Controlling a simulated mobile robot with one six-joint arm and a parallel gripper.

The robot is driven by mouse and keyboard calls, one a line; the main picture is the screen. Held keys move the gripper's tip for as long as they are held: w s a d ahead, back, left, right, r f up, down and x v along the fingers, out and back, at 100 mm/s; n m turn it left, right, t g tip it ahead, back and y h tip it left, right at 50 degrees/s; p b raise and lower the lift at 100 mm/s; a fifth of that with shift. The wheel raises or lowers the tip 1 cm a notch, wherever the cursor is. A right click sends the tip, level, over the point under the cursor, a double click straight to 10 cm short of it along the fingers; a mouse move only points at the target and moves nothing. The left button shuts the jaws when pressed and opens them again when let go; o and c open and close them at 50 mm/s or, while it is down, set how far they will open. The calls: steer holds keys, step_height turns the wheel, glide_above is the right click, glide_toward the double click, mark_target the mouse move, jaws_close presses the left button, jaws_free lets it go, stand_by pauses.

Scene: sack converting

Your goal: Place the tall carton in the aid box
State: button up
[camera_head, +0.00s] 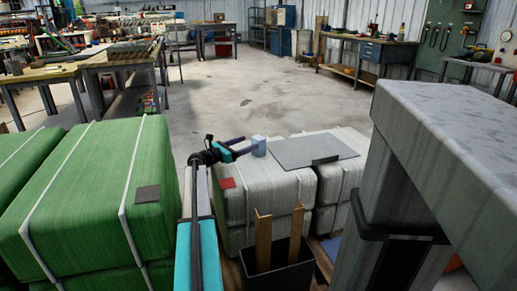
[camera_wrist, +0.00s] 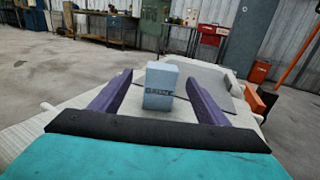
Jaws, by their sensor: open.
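A small light-blue carton (camera_head: 259,145) stands upright on the top of a white wrapped bale (camera_head: 265,188). In the wrist view the carton (camera_wrist: 159,88) shows dark printing low on its near face. My gripper (camera_head: 249,147) reaches over the bale from the left. In the wrist view its two purple fingers (camera_wrist: 160,80) are spread, one on each side of the carton, with a visible gap on both sides. The carton's far side is hidden. I cannot tell which container, if any in view, is the aid box.
A grey flat sheet (camera_head: 312,150) lies on the bales just right of the carton. A black bin (camera_head: 279,270) with wooden slats stands in front. Green bales (camera_head: 90,185) fill the left, and a large grey structure (camera_head: 440,130) blocks the right. Open floor (camera_head: 270,90) lies beyond.

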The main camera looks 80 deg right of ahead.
mark_target(255, 140)
stand_by(0.3)
steer(key=shift+f+b+x, duration=0.25)
steer(key=shift+b+x, duration=0.65)
steer(key=shift+x, duration=0.4)
steer(key=shift+b+x, duration=0.45)
steer(key=shift+x, duration=0.85)
steer(key=shift+s+r, duration=0.2)
steer(key=shift+a, duration=0.1)
steer(key=c, duration=1.2)
steer(key=shift+r, duration=0.1)
